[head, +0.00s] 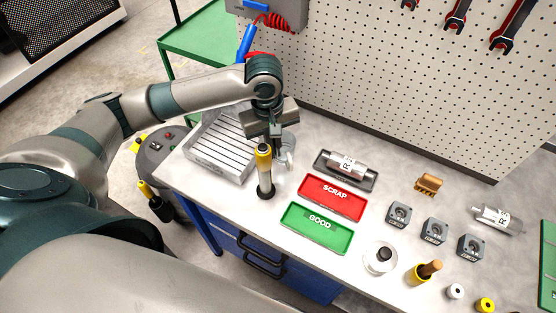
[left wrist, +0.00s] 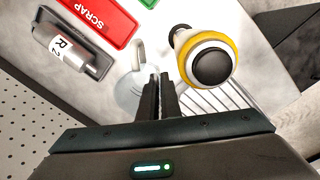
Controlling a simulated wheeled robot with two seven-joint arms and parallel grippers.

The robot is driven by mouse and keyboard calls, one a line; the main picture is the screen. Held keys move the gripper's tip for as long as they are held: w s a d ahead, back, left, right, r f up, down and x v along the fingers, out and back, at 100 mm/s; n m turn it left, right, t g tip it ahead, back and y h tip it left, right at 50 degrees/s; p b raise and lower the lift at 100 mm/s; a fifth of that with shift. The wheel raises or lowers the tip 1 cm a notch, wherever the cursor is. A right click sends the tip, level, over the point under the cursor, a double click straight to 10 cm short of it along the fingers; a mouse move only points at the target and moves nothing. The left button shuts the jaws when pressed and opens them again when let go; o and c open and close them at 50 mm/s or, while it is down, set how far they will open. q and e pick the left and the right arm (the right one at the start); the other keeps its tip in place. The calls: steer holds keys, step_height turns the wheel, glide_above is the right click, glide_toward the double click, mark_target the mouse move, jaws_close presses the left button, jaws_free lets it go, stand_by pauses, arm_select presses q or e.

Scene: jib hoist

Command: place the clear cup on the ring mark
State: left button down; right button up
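The clear cup (head: 285,160) is see-through with a handle. It is on the workbench behind a yellow-and-black upright tool in the head view, and it also shows in the left wrist view (left wrist: 131,88). My left gripper (head: 276,140) points down at the cup's rim. In the left wrist view its fingers (left wrist: 158,78) are close together at the cup's edge and look shut on its wall, with one finger over the cup. Whether the cup is lifted is unclear. I cannot make out the ring mark for certain. My right gripper is not in view.
The yellow-and-black tool (head: 264,170) stands close to the cup. A slatted metal tray (head: 195,163) is left. The red SCRAP tray (head: 332,198) and green GOOD tray (head: 317,229) are right. A white round piece (head: 380,257) with a dark knob and several grey blocks stand farther right.

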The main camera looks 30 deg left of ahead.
arm_select(q)
step_height(320, 180, down, 2)
steer(key=shift+f, duration=0.35)
step_height(320, 180, down, 3)
steer(key=shift+r+p, duration=0.2)
steer(key=shift+p, duration=0.35)
steer(key=shift+f, duration=0.45)
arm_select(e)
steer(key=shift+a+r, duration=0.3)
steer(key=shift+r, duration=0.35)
arm_select(q)
steer(key=shift+f, duration=0.1)
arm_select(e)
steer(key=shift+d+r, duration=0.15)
arm_select(q)
steer(key=c, duration=2)
jaws_free()
